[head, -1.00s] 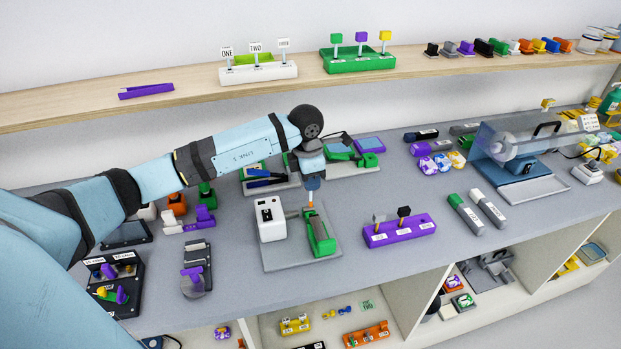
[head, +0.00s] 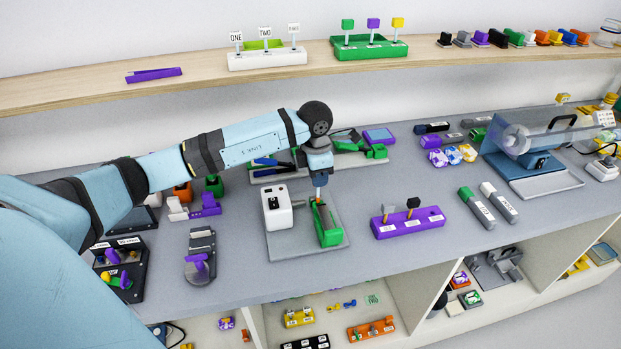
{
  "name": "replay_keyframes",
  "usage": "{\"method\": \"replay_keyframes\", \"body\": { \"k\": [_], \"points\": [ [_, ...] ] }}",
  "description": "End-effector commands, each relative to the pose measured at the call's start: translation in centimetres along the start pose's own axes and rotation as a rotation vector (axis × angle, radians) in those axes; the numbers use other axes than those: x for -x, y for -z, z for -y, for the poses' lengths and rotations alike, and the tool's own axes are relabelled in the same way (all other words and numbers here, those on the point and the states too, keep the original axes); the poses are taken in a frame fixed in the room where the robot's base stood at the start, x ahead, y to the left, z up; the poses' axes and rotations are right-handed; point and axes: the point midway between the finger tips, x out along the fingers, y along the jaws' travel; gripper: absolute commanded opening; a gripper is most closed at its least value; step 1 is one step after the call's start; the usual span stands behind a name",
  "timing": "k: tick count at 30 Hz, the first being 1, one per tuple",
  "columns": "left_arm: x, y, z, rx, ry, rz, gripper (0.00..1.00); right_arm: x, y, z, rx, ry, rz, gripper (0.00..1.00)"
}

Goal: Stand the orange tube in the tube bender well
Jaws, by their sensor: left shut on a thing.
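My left gripper (head: 319,181) points down and is shut on the orange tube (head: 318,198), of which only a small orange end shows below the jaws. The tube is about upright at the far end of a green open-topped block (head: 328,237), which looks like the tube bender's well. The block stands on a grey plate (head: 290,247) beside a white box (head: 276,208). I cannot tell whether the tube's lower end is inside the block or just above it. My right gripper is not in view.
A purple block (head: 408,223) with two upright pegs stands to the right, and two markers (head: 477,208) lie beyond it. Behind my gripper is a tray with green and blue tools (head: 358,142).

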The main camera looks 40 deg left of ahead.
Motion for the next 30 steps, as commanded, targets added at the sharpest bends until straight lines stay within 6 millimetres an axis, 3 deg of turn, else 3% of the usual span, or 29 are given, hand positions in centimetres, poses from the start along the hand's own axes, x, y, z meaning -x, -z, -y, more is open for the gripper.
{"method": "replay_keyframes", "body": {
  "k": [30],
  "points": [
    [-1.6, 0.1, 0.0, 0.0, 0.0, 0.0, 0.0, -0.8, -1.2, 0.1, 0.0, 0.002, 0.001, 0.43]
  ]
}}
